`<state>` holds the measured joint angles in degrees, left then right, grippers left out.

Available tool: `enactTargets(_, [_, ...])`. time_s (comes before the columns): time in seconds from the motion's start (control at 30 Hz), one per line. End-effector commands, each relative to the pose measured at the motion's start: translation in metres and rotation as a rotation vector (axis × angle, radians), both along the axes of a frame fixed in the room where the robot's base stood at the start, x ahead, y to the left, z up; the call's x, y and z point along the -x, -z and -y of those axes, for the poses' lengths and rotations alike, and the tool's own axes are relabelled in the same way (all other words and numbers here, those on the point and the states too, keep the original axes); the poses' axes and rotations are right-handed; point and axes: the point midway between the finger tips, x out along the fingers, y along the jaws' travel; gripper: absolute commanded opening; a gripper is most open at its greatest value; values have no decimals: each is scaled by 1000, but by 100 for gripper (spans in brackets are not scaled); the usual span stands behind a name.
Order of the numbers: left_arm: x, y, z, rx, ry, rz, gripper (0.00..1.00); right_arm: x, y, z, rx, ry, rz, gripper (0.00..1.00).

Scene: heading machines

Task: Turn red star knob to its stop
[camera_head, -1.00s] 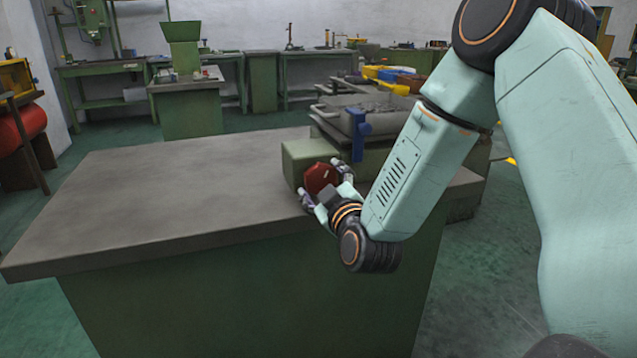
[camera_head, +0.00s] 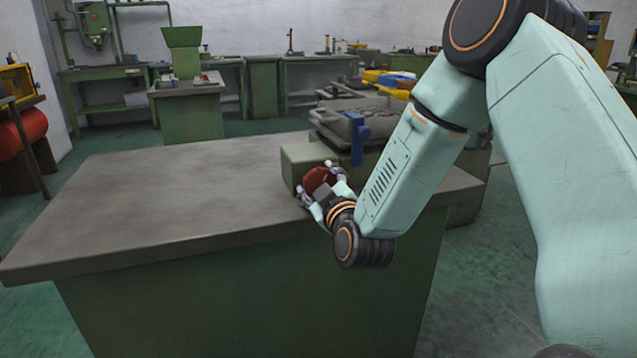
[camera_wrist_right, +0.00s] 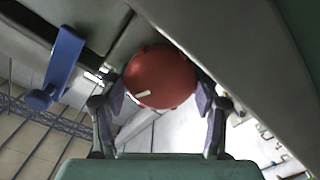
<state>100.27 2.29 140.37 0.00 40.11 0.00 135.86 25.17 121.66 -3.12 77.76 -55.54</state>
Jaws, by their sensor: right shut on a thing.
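The red star knob (camera_head: 318,180) is on the near face of the green machine block at the right end of the bench. In the right wrist view the knob (camera_wrist_right: 160,77) is a round red disc with a short white mark left of and below its middle. My right gripper (camera_head: 318,187) is shut on the knob from the front. In the right wrist view its fingers (camera_wrist_right: 160,98) lie against the knob's left and right sides. My left gripper is in neither view.
A blue lever (camera_head: 357,138) stands just right of and above the knob, and also shows in the right wrist view (camera_wrist_right: 58,68). The grey bench top (camera_head: 180,190) is bare to the left. Yellow and blue bins are behind the machine.

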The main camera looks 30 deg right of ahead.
Motion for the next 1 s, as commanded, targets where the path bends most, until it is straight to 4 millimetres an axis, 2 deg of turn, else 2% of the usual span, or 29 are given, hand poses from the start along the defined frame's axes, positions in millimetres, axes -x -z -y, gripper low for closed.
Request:
enactTargets(0.23, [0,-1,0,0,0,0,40,0,0,1,-27,2,5,31])
enactTargets(0.43, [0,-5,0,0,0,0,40,0,0,1,-121,3,27,31])
enactTargets(1.0, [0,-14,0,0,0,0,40,1,0,2,-627,2,147,31])
